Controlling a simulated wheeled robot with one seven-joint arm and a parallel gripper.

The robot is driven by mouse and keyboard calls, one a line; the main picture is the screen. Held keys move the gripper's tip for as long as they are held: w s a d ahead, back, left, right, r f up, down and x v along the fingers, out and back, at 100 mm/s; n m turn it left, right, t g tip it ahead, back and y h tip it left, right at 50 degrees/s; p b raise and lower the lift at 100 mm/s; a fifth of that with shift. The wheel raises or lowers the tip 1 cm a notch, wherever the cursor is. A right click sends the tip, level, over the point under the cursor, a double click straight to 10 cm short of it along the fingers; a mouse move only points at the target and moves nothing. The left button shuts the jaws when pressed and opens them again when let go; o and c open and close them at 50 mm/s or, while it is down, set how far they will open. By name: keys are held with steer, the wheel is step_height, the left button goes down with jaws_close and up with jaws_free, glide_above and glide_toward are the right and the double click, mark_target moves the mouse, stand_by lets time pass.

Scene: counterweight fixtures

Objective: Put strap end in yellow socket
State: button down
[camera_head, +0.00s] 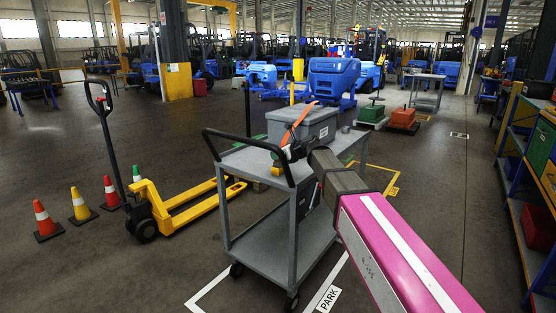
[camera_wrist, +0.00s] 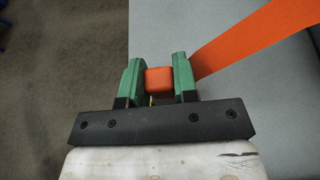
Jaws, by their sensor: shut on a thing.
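An orange strap (camera_head: 297,122) lies over the grey box on the cart; in the wrist view the strap (camera_wrist: 255,38) runs to the upper right. Its end, an orange block (camera_wrist: 158,80), sits between the green fingers of my gripper (camera_wrist: 157,60), which is shut on it. In the head view my gripper (camera_head: 284,156) is over the cart, near the grey box, and the fingers are small and partly hidden. A small yellow thing (camera_head: 277,170) shows just below the gripper; I cannot tell if it is the yellow socket.
The grey cart (camera_head: 260,207) has a black handle at its left end and a lower shelf. The grey box (camera_head: 318,126) stands on its top. A yellow pallet truck (camera_head: 180,205) and several cones stand to the left. Shelving (camera_head: 520,165) lines the right side.

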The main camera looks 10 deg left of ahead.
steer(key=shift+f, duration=1)
steer(key=shift+f, duration=0.1)
steer(key=c, duration=0.9)
jaws_free()
steer(key=v, duration=1.2)
steer(key=shift+s, duration=0.1)
